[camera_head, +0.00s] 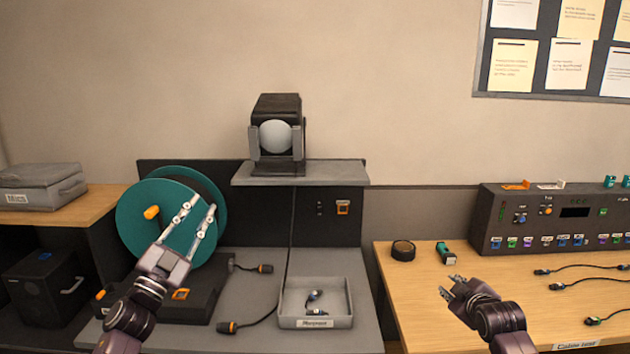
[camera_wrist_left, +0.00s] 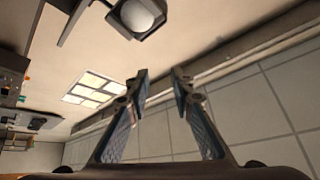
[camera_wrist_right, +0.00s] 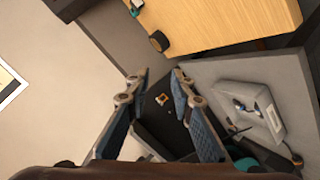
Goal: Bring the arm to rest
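My left gripper (camera_head: 197,213) is raised in front of the green cable reel (camera_head: 140,222) in the head view. Its fingers are apart and nothing is between them; the left wrist view also shows the open fingers (camera_wrist_left: 160,82). My right gripper (camera_head: 449,287) is over the front left of the wooden table (camera_head: 415,315) in the head view. In the right wrist view its fingers (camera_wrist_right: 160,80) are apart and empty. Neither gripper visibly holds anything.
A lamp (camera_head: 277,138) stands on a grey shelf (camera_head: 335,172). A grey tray (camera_head: 290,312) holds a small cable item. A grey case (camera_head: 40,187) sits at left.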

